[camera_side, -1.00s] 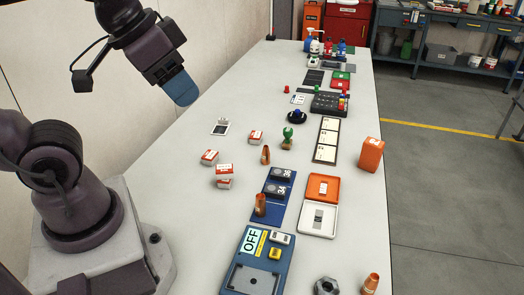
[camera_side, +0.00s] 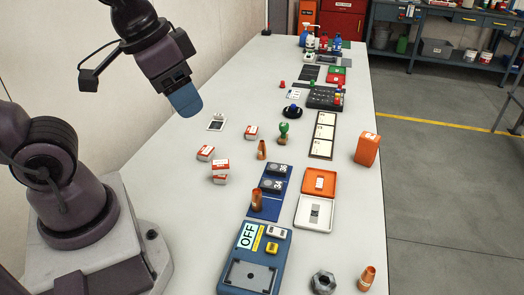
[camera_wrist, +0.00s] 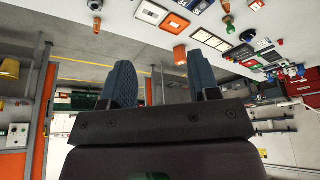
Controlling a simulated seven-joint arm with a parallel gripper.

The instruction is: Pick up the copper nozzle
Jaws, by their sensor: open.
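Three copper nozzles stand on the white table in the side view: one (camera_side: 261,150) beside a green-handled stamp, one (camera_side: 256,200) at the blue panel with the dark blocks, and one (camera_side: 367,279) at the near right beside a hex nut. The frames do not show which one is meant. My gripper (camera_side: 187,101) is above the table's left side, well apart from all three, and holds nothing. In the wrist view its two blue fingers (camera_wrist: 162,80) are spread apart with nothing between them. A nozzle (camera_wrist: 97,24) shows there by the nut.
Several red-and-white boxes (camera_side: 220,171) lie left of the middle nozzles. A blue OFF panel (camera_side: 232,280), an orange-and-white open case (camera_side: 303,212) and an upright orange block (camera_side: 367,149) stand nearby. The hex nut (camera_side: 323,282) is at the near edge. The table's left side is mostly clear.

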